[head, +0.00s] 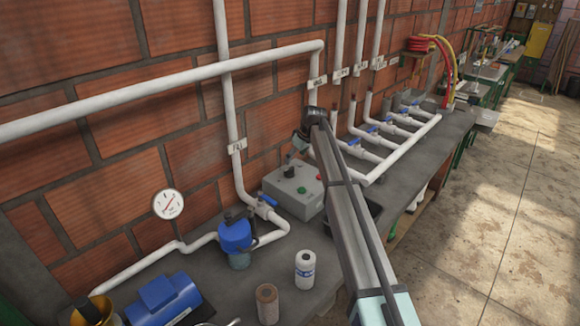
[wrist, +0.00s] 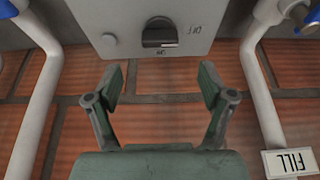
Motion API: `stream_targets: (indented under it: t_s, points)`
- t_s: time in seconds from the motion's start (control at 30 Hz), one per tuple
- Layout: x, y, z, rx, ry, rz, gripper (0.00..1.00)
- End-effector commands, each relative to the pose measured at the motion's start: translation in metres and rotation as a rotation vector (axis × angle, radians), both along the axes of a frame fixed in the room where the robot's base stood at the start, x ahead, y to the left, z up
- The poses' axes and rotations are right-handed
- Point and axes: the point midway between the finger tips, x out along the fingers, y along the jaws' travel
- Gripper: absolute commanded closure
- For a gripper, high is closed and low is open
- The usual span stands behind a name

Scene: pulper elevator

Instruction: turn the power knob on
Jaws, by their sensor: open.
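The power knob (wrist: 160,33) is a dark round knob on the face of a grey control box (wrist: 110,15), at the top of the wrist view. Its bar lies across the picture, in line with the OFF lettering to its right. The ON lettering is just below it. In the head view the grey control box (head: 285,200) stands on the bench against the wall. My gripper (wrist: 162,78) is open and empty, its two fingers apart and short of the knob in the wrist view. In the head view my gripper (head: 297,150) is above the box's back edge, small and partly hidden by my arm.
White pipes with blue valves (head: 267,200) flank the box. A FILL label (wrist: 290,162) hangs on the right pipe in the wrist view. A blue pump (head: 237,237), a white can (head: 305,268) and a brown can (head: 267,302) stand on the bench. Brick wall lies behind.

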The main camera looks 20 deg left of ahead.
Motion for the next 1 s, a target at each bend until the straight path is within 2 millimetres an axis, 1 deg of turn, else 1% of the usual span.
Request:
stream_targets:
  t_s: [0.2, 0.4, 0.6, 0.87, 0.9, 0.97, 1.0]
  points:
    - [0.008, 0.015, -0.037, -0.001, 0.002, 0.002, 0.19]
    - [0.013, 0.024, -0.063, 0.000, 0.001, 0.000, 0.19]
    - [0.015, 0.028, -0.074, 0.001, 0.000, 0.000, 0.19]
    - [0.015, 0.028, -0.076, 0.001, 0.000, 0.000, 0.19]
    - [0.015, 0.028, -0.076, 0.001, 0.000, 0.000, 0.22]
    - [0.015, 0.028, -0.076, 0.001, 0.000, 0.000, 0.44]
    - [0.015, 0.028, -0.076, 0.001, 0.000, 0.000, 0.58]
